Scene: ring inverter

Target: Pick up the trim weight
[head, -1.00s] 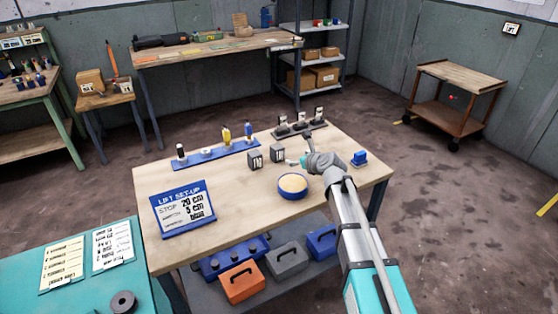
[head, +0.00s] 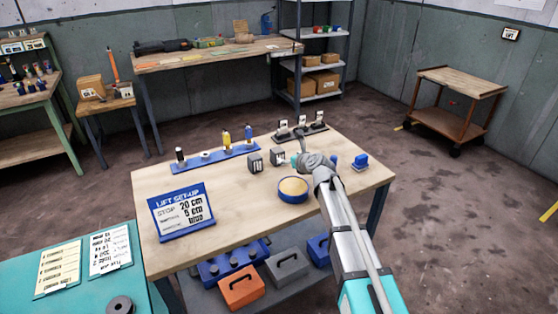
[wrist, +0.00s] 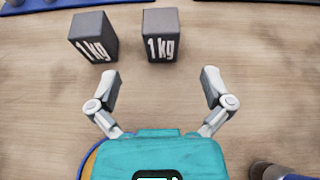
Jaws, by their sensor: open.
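Two dark grey blocks marked 1 kg stand on the wooden table. In the wrist view the left block (wrist: 93,38) is turned at an angle, and the right block (wrist: 160,36) faces me. The head view also shows the left block (head: 255,162) and right block (head: 277,157). I cannot tell from the labels which thing is the trim weight. My gripper (wrist: 159,76) is open and empty, its fingers short of both blocks. The right block lies straight ahead of the gap; the left one is ahead of the left finger. In the head view my gripper (head: 298,161) is just right of the blocks.
A round blue dish (head: 293,196) with tan contents sits below my gripper. A blue rack (head: 212,159) with several pegs and a dark stand (head: 300,133) are behind the blocks. A sign (head: 181,211) stands front left; the tabletop between is clear.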

